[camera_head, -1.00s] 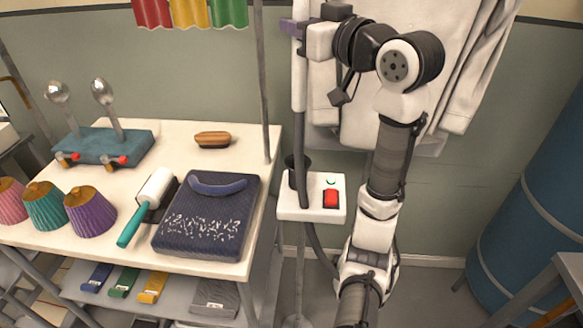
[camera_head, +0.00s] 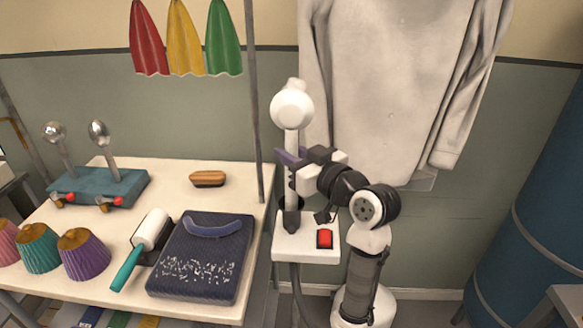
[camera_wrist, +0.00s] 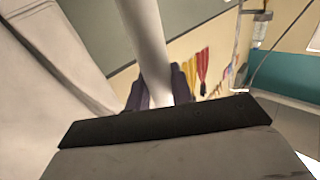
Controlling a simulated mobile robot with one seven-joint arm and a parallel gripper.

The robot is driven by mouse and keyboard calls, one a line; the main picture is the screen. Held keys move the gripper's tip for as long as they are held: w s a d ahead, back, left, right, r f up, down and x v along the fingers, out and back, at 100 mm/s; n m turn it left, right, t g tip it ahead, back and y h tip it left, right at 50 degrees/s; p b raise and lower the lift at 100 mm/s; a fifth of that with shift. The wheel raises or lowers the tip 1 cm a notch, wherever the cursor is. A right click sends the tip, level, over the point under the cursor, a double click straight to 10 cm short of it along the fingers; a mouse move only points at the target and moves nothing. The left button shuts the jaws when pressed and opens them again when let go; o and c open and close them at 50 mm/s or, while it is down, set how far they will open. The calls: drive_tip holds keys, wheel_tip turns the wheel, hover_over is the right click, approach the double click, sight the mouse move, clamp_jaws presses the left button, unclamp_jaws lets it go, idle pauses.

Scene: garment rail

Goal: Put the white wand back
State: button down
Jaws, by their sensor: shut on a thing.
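The white wand (camera_head: 291,108) stands upright with its round head at the top. My gripper (camera_head: 291,167) is shut on its shaft, with purple-grey fingers around it. The wand's dark lower end (camera_head: 291,219) is over the white steamer base (camera_head: 306,246), in front of a dark round holder (camera_head: 299,203) that it partly hides. I cannot tell whether the end is seated or just in front of it. In the wrist view the white shaft of the wand (camera_wrist: 150,45) runs up from between the fingers (camera_wrist: 157,92).
A pale sweater (camera_head: 405,90) hangs behind my arm. A table (camera_head: 70,195) at left holds a dark folded garment (camera_head: 205,258), a lint roller (camera_head: 152,230) and a brush (camera_head: 207,179). A metal pole (camera_head: 254,110) rises beside the wand. A blue cylinder (camera_head: 545,200) stands at right.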

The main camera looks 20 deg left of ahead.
drive_tip(key=shift+f, duration=2.05)
drive_tip(key=c, duration=1.7)
unclamp_jaws()
drive_tip(key=shift+f, duration=0.15)
drive_tip(key=o, duration=0.5)
drive_tip(key=shift+c, duration=0.2)
drive_tip(key=b+v, duration=0.3)
drive_tip(key=v, duration=0.9)
drive_tip(key=shift+r, duration=0.3)
